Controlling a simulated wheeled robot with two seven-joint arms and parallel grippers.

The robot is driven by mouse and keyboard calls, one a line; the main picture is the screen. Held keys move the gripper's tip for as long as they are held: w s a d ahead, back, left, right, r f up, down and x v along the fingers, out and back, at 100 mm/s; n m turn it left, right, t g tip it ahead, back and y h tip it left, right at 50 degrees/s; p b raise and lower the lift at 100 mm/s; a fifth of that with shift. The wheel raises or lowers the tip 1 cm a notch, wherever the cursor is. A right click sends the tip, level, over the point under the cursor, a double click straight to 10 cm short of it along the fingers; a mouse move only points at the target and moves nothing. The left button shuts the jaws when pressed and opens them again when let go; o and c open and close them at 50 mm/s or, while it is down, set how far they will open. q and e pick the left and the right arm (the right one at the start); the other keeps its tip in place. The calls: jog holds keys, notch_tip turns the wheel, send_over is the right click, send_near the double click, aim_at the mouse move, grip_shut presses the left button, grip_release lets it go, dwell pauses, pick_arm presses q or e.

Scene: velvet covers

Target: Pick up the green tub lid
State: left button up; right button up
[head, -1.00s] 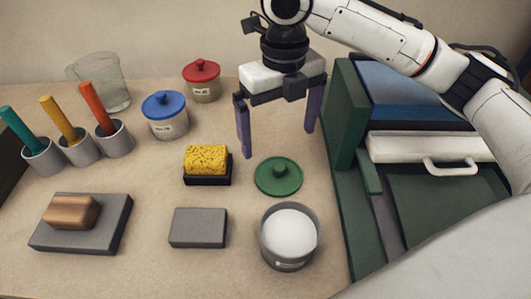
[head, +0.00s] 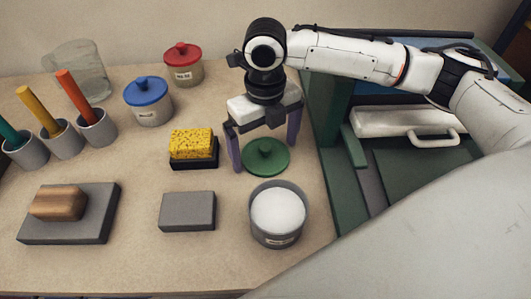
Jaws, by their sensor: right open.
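The green tub lid (head: 265,158) is a round disc with a knob on top, lying flat on the table in the head view. My right gripper (head: 265,156) is above it, pointing down. Its two purple fingers are spread, one on the left and one on the right of the lid. The gripper is open and holds nothing. Whether the fingertips touch the lid or the table is hard to tell. An uncovered grey tub (head: 278,233) with white contents stands just in front of the lid. My left gripper is not in view.
A yellow sponge (head: 191,143) on a dark holder is close to the left finger. A grey block (head: 188,211) lies in front of it. Blue-lidded (head: 148,112) and red-lidded (head: 186,73) tubs stand behind. A green cabinet (head: 324,140) rises at the right.

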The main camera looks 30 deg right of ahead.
jog(key=c, duration=0.9)
jog(key=shift+r, duration=0.1)
jog(key=shift+c, duration=0.2)
